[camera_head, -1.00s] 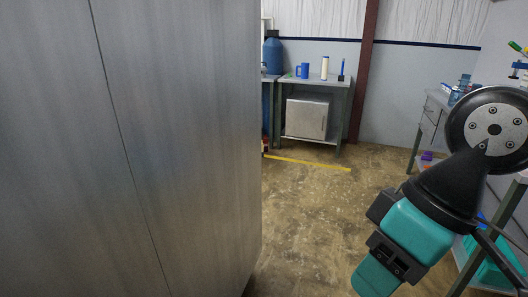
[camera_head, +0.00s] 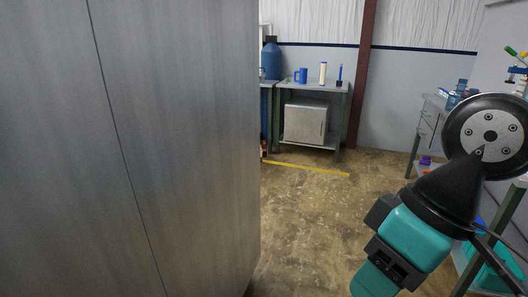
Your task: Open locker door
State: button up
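A tall grey metal cabinet (camera_head: 190,150), which looks like the locker, fills the left half of the view at close range. A thin dark seam runs down its face, slanting slightly; the panels on both sides look flush, so the door looks shut. No handle shows on the visible part. The cabinet's top and base are cut off by the frame. Part of my arm, teal and black with a round metal-faced disc, is at the right, apart from the cabinet. I see no gripper fingers.
Bare brown floor (camera_head: 310,215) with a yellow line (camera_head: 305,168) lies right of the cabinet. A bench (camera_head: 315,86) at the back holds a blue mug (camera_head: 300,76) and a white cylinder (camera_head: 323,73), with a metal box (camera_head: 305,122) below. A workbench (camera_head: 430,120) stands at right.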

aim_at(305, 124)
jog(key=z, duration=0.05)
jog(key=i, duration=0.85)
jog(key=z, duration=0.35)
jog(key=i, duration=2.05)
jog(key=z, duration=0.35)
jog(key=i, duration=3.75)
